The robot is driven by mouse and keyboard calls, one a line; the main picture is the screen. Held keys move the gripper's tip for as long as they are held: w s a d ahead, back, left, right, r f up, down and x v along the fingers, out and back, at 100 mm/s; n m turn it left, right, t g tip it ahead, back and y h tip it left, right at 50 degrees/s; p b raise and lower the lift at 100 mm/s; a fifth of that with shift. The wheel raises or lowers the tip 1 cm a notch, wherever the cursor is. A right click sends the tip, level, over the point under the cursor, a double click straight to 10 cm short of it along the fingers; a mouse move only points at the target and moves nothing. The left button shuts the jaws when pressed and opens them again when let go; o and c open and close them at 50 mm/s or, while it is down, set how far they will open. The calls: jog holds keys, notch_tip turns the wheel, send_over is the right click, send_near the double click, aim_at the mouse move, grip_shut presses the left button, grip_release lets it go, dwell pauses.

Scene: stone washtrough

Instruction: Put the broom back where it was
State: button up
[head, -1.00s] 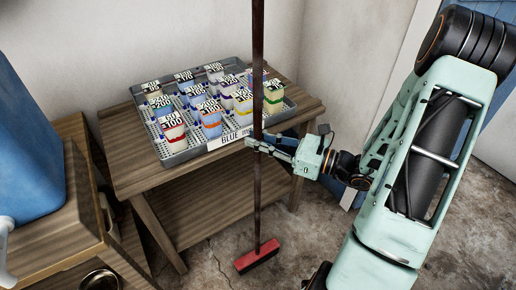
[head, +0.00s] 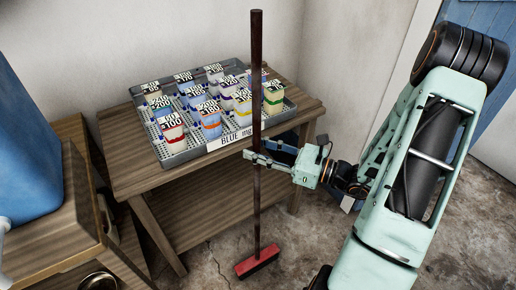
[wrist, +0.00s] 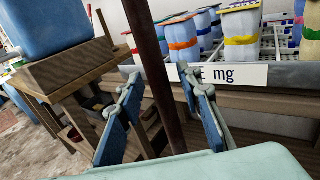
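The broom stands upright in the head view, with a long dark brown handle (head: 257,90) and a red head (head: 257,261) low at the concrete floor. My gripper (head: 262,153) is at the handle around its mid-height, coming from the right. In the wrist view the handle (wrist: 150,60) passes between the two blue-padded fingers of my gripper (wrist: 160,82). The fingers are spread, with a visible gap between the handle and the right finger. I cannot tell whether the left fingertip touches the handle.
A wooden table (head: 128,172) behind the broom bears a metal tray (head: 190,155) of several labelled containers. A label plate (head: 232,139) sits at its front edge. A blue container (head: 28,150) stands on wooden furniture at left. Bare floor (head: 220,255) lies around the broom head.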

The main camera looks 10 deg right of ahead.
jog(key=shift+r, duration=0.15)
jog(key=p+v, duration=0.1)
jog(key=v, duration=1.1)
jog(key=shift+a, duration=0.1)
